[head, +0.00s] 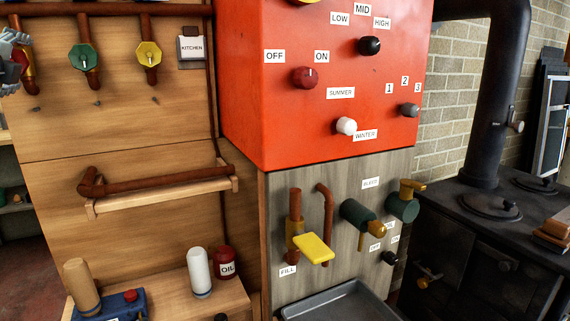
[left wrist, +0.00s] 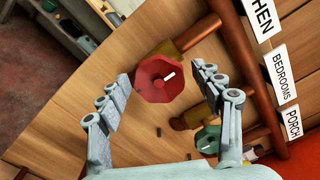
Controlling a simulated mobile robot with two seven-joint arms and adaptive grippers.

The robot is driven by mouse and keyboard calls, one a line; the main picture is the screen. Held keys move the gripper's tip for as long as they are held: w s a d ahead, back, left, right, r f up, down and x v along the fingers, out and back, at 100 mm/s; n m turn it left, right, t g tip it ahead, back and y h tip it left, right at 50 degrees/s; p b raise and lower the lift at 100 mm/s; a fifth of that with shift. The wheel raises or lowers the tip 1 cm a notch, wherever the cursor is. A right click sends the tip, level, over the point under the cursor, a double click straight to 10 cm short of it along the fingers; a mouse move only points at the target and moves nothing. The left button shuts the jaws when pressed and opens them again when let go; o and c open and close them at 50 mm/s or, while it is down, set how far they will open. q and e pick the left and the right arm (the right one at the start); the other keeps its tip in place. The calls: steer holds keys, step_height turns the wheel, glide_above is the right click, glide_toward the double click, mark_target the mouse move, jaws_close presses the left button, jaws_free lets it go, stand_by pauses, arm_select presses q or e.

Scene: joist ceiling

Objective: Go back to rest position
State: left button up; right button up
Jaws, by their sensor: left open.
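My left gripper (head: 12,55) shows at the far left edge of the head view, partly cut off, beside the leftmost copper pipe. In the left wrist view my left gripper (left wrist: 163,76) is open, with one finger on each side of a red valve knob (left wrist: 159,79). Gaps show between the fingers and the knob, and nothing is held. In the head view the gripper hides most of that knob. My right gripper is in neither view.
A green valve (head: 88,56) and a yellow valve (head: 149,54) sit on pipes to the right of the gripper. A red control box (head: 335,100) stands right. A black stove (head: 485,240) is beyond it.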

arm_select(q)
steer(key=v, duration=1.2)
steer(key=x, duration=1.1)
steer(key=shift+w+a, duration=0.15)
steer(key=shift+w, duration=0.2)
steer(key=shift+w+a+n, duration=0.1)
steer(key=shift+w+n, duration=0.15)
steer(key=shift+n, duration=0.05)
steer(key=n, duration=0.4)
steer(key=shift+s, duration=0.1)
steer(key=n, duration=0.6)
steer(key=shift+r, duration=0.2)
steer(key=n, duration=1)
steer(key=shift+s+a+r+n, duration=0.1)
steer(key=shift+a+r+n, duration=0.05)
steer(key=shift+n, duration=0.15)
